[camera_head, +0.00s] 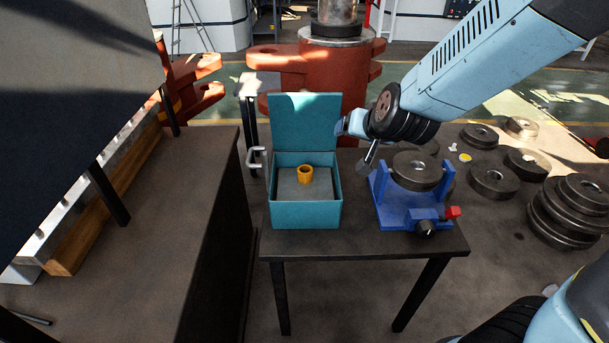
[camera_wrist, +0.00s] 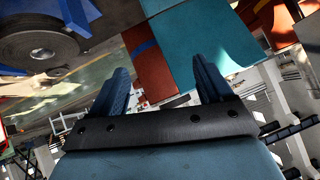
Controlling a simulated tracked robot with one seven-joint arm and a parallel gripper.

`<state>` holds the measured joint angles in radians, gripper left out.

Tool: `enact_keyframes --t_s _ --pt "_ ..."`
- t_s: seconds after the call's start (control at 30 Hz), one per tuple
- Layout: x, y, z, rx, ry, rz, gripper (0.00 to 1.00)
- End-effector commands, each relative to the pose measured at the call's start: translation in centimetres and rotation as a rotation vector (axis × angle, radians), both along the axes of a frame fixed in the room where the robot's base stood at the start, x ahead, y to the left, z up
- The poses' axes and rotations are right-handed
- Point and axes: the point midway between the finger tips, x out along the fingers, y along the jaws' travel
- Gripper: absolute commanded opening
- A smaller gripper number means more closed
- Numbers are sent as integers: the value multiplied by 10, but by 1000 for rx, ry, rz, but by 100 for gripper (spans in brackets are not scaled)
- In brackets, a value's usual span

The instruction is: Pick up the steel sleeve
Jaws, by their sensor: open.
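A small orange-yellow hollow sleeve (camera_head: 305,174) stands upright on a grey insert inside an open teal box (camera_head: 306,216), with its open end up. Its colour is not bare steel, but it is the only sleeve-shaped thing I see. My gripper (camera_head: 345,125) is above and right of the box, beside the raised teal lid (camera_head: 303,120); its fingertips are hard to make out there. In the wrist view my gripper (camera_wrist: 162,82) shows two blue fingers spread apart with nothing between them. The lid (camera_wrist: 200,40) shows beyond the fingers; the sleeve is not visible there.
A blue fixture (camera_head: 405,214) holding a dark disc (camera_head: 418,170) stands right of the box on the small dark table (camera_head: 355,243). Several discs (camera_head: 493,180) lie beyond at the right. A dark bench (camera_head: 150,225) is at the left. A red machine (camera_head: 335,80) stands behind.

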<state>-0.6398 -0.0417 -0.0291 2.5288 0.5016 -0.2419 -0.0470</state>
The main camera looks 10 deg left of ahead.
Motion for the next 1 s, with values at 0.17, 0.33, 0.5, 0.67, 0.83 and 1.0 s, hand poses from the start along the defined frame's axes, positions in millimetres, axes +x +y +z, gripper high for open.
enact_keyframes --t_s 0.17,0.33,0.5,0.67,0.83,1.0 --pt "-3 44 -44 -15 -59 -10 79" --pt "-14 74 -83 -51 -138 -27 79" --pt "-32 95 -117 -102 -236 -37 79" --pt "-47 105 -137 -146 -323 -40 79" --pt "-56 110 -147 -172 -377 -38 79" --pt "-46 112 -154 -178 -390 -43 79"
